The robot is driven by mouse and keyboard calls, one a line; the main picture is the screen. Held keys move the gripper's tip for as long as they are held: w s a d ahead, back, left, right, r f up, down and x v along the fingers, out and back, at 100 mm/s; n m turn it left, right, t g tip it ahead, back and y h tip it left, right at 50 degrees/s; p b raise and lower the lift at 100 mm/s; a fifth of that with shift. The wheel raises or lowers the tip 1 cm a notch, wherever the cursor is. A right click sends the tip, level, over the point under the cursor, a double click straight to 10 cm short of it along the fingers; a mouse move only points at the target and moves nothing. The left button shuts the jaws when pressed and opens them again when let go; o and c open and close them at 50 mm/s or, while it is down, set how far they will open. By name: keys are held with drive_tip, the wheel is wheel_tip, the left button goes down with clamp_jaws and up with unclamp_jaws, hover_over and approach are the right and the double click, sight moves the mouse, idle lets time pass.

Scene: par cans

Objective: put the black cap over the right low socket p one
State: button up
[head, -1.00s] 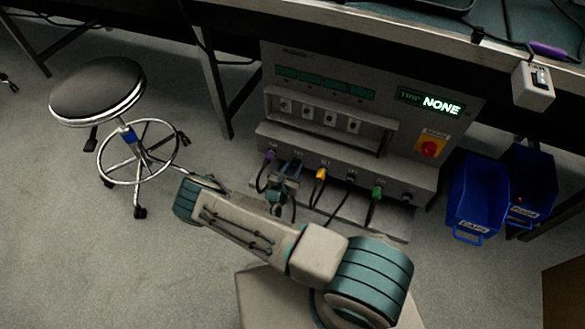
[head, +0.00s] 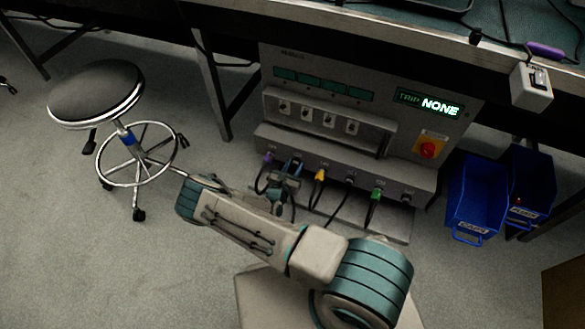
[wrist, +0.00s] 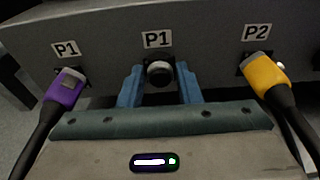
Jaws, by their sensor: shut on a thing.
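My gripper (wrist: 160,88) is shut on the black cap (wrist: 159,73), which sits between its two blue fingers in the wrist view. The cap's round end with a pale ring faces the camera. It is right in front of the panel, in line below the middle P1 label (wrist: 157,39), the right one of two P1 labels. The socket behind it is hidden, and I cannot tell whether the cap is fully seated. In the head view my gripper (head: 286,178) is at the lower row of the grey panel (head: 340,155), where the cap is too small to make out.
A purple plug (wrist: 67,87) is in the left P1 socket, close to the left finger. A yellow plug (wrist: 265,73) is at P2 on the right. A green plug (head: 376,194) is farther right. Blue bins (head: 475,200) stand right of the panel; a stool (head: 97,92) stands left.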

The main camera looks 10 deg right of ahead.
drive_tip(key=o, duration=1.1)
drive_tip(key=p+v, duration=0.5)
drive_tip(key=v, duration=0.9)
drive_tip(key=s+d+r+m+g+p, duration=0.15)
drive_tip(key=r+m+g+p, duration=0.35)
drive_tip(key=r, duration=0.9)
drive_tip(key=d+r+m+g+p, duration=0.2)
drive_tip(key=r+m+g+p, duration=0.4)
drive_tip(key=r, duration=0.9)
drive_tip(key=d+r+m+g+p, duration=0.2)
drive_tip(key=r+m+p, duration=0.35)
drive_tip(key=r, duration=0.85)
drive_tip(key=s+r+m+t+y+p, duration=0.1)
drive_tip(key=s+r+m+y+p, duration=0.2)
drive_tip(key=r, duration=1)
drive_tip(key=s+r+m+y+p, duration=0.3)
drive_tip(key=s+r+m+p, duration=0.2)
drive_tip(key=r, duration=0.7)
drive_tip(key=s+d+r+m+t+y+p, duration=0.1)
drive_tip(key=s+r+m+y+p, duration=0.2)
drive_tip(key=r, duration=1)
drive_tip(key=shift+s+d+r+m+t+y+p, duration=0.1)
drive_tip(key=shift+s+m+p, duration=0.15)
drive_tip(key=shift+s+p, duration=0.5)
drive_tip(key=shift+s+r+m+t+y+p, duration=0.1)
drive_tip(key=shift+s+m+p, duration=0.25)
drive_tip(key=shift+s, duration=0.65)
drive_tip(key=shift+s+r+m+t+y+p, duration=0.1)
drive_tip(key=shift+s+r+m+p, duration=0.05)
drive_tip(key=shift+s+p, duration=0.65)
